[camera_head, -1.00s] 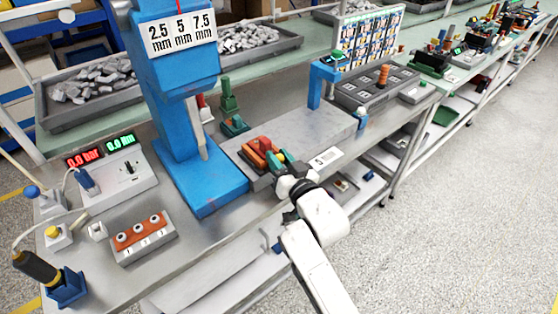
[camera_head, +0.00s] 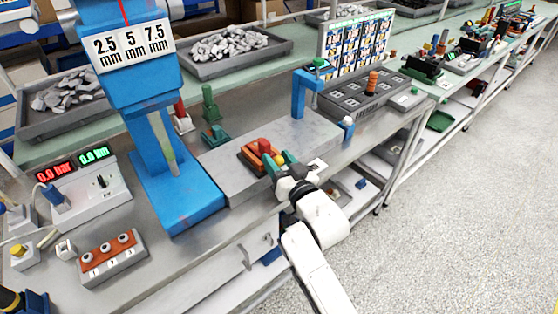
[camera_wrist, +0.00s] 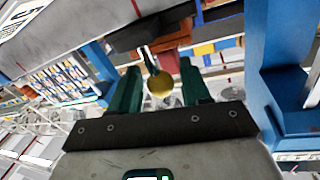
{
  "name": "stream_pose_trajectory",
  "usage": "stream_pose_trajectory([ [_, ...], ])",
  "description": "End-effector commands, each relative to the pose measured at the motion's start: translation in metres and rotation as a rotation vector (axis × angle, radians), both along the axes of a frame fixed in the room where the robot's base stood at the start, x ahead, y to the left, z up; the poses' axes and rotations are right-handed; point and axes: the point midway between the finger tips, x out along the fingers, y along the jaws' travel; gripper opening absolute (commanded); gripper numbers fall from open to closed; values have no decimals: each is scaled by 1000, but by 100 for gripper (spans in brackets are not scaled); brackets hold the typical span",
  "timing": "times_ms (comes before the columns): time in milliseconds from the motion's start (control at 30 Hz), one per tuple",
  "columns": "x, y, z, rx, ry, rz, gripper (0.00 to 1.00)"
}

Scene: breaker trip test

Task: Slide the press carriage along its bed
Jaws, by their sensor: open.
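The press carriage (camera_head: 252,157), a dark block with orange and red parts, sits on the grey bed (camera_head: 222,170), right of the blue press. A yellow ball knob (camera_wrist: 159,84) on a short stem sticks out from it towards me. My gripper (camera_head: 281,163) is at the carriage's near side. In the wrist view the green fingers of my gripper (camera_wrist: 159,90) are open, one on each side of the knob, with narrow gaps visible. The dark underside of the carriage (camera_wrist: 150,32) shows beyond the knob. A white label on the bed's front is partly hidden by my gripper.
The blue press column (camera_head: 160,150) stands at the bed's left. A blue bracket (camera_head: 300,95) stands at its right end, beside a grey tray of slots (camera_head: 365,92). Bare bed lies on both sides of the carriage.

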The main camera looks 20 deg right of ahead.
Motion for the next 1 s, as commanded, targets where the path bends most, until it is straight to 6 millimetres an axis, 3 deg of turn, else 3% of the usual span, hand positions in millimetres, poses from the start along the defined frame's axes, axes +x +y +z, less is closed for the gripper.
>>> stream_pose_trajectory([
  [367,-5,0,0,0,-1,0,52],
  [800,-79,-5,-2,0,1,0,52],
  [1000,-102,-7,-1,1,0,0,52],
])
